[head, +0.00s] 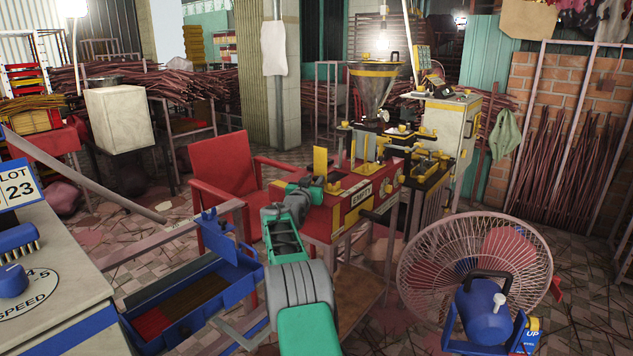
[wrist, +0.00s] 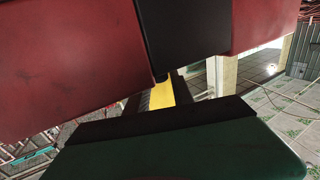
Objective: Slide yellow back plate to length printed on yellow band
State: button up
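The yellow plate (head: 320,161) stands upright on the red bench (head: 316,226), left of the extruder. I take it for the back plate. My gripper (head: 309,188) is at the end of my green and grey arm, just in front of and below this plate; whether it touches is unclear. In the wrist view, a green block with a dark edge fills the bottom and a red surface with a black strip fills the top. A yellow strip (wrist: 163,95) shows in the narrow gap between them. The fingertips are too unclear to judge their opening. No printed length is readable.
The extruder's metal hopper (head: 376,86) rises behind the bench. A red chair (head: 226,171) stands left of it, a fan (head: 474,268) at front right. A blue tray (head: 190,303) is left of my arm, near a cabinet with a SPEED dial (head: 13,281).

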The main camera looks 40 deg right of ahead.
jog(key=shift+o, duration=1.4)
jog(key=v, duration=0.7)
jog(key=shift+s+a, duration=0.2)
jog(key=shift+a, duration=0.15)
